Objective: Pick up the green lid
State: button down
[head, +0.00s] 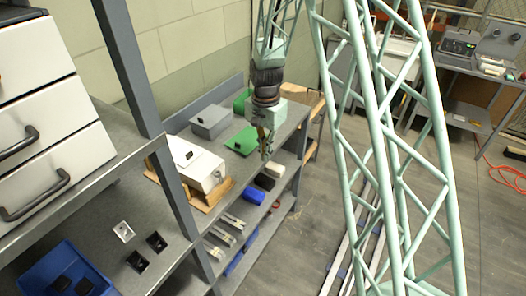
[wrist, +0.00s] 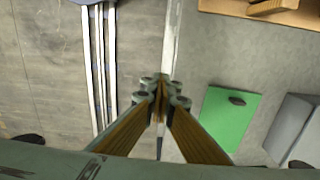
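The green lid (head: 243,140) lies flat on the grey shelf top, with a small dark handle on it. It also shows in the wrist view (wrist: 228,120), right of my fingers, with its handle near its upper edge. My gripper (head: 267,149) hangs above the shelf's front edge, just right of the lid in the head view. In the wrist view my fingers (wrist: 161,88) come together at the tips and look shut, with nothing seen between them. The gripper and the lid are apart. Nothing hides the lid in the wrist view.
The lower shelf (head: 252,213) holds several small items. Open floor lies to the right.

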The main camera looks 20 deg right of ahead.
jog(key=shift+s, duration=0.25)
jog(key=c, duration=3.4)
grip_release()
jog(key=shift+c, duration=0.2)
jog(key=o, duration=2.7)
jog(key=shift+o, duration=0.2)
jog(key=shift+r, duration=0.2)
notch_tip(320, 180, up, 12)
jog(key=shift+f, duration=0.15)
jog(key=shift+c, duration=0.4)
